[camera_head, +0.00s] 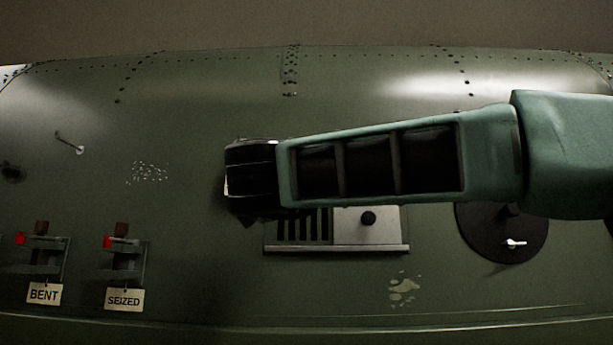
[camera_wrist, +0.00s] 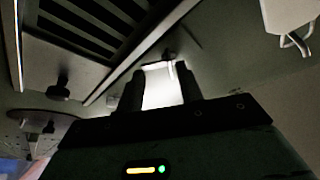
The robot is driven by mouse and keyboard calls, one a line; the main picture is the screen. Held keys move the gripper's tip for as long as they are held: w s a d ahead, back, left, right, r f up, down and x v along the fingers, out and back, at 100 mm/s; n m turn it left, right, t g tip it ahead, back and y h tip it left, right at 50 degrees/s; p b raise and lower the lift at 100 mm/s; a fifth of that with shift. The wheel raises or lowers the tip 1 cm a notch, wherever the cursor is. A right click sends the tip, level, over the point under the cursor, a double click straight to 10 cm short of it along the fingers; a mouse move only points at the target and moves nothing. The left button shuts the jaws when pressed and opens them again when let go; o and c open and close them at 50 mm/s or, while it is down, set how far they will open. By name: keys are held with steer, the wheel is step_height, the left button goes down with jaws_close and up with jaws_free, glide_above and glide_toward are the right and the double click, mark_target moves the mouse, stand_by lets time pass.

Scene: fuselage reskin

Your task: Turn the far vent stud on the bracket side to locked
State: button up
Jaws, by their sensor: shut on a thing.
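My gripper (camera_wrist: 158,76) rises from the bottom of the wrist view, with its two dark fingers a short gap apart. A small stud (camera_wrist: 170,60) with a pale stem shows at the fingertips, beside the vent's edge, and the jaws are shut on it. Its lock position cannot be read. In the head view my gripper (camera_head: 250,175) is a dark block at the vent's upper left, and it hides the stud. The vent (camera_head: 335,249) has dark slats at left and a plain plate at right with a dark knob (camera_head: 368,218). The knob also shows in the wrist view (camera_wrist: 58,88).
Two brackets with red parts, tagged BENT (camera_head: 43,295) and SEIZED (camera_head: 124,300), stand at lower left. A dark round disc (camera_head: 490,238) with a pale handle is at right. A small pale lever (camera_head: 70,143) is at far left. My arm covers the vent's upper part.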

steer(key=shift+m, duration=0.6)
steer(key=o, duration=1)
steer(key=shift+f, duration=0.1)
